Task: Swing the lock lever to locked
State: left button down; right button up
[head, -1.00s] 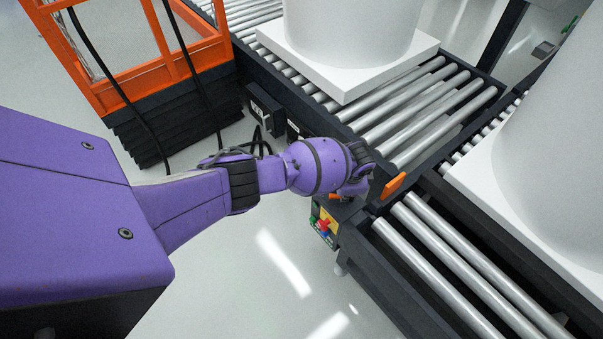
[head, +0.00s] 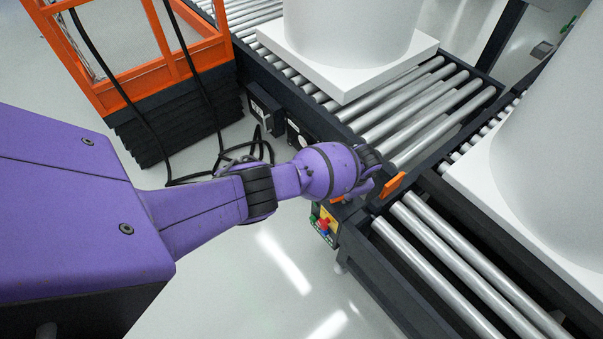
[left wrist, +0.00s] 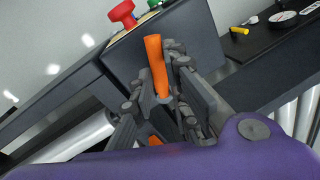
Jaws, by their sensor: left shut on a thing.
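The orange lock lever (left wrist: 156,66) stands between the fingers of my left gripper (left wrist: 158,85) in the left wrist view. The gripper is shut on it, with the lever's rounded end sticking out past the fingers. In the head view my left gripper (head: 368,183) is at the corner of the roller conveyor, mostly hidden behind my purple wrist. A bit of orange (head: 338,198) shows just below the wrist there. I cannot tell from these frames which setting the lever is at. My right gripper is in neither view.
An orange tab (head: 393,185) stands at the conveyor joint. White tanks stand on square bases (head: 350,82) on the rollers. A dark cable loops near an orange-framed lift (head: 165,73).

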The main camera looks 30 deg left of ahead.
aim_at(346, 210)
pick_arm(q)
jog(key=c, duration=1.8)
grip_release()
jog(key=shift+s+d+f, duration=0.25)
jog(key=shift+s, duration=0.2)
jog(key=shift+o, duration=0.3)
jog(key=shift+w+r, duration=0.15)
jog(key=shift+w, duration=0.05)
jog(key=shift+w+r, duration=0.2)
notch_tip(346, 210, up, 12)
jog(key=s+d, duration=0.1)
jog(key=shift+s+d+f, duration=0.25)
jog(key=shift+s+d, duration=0.1)
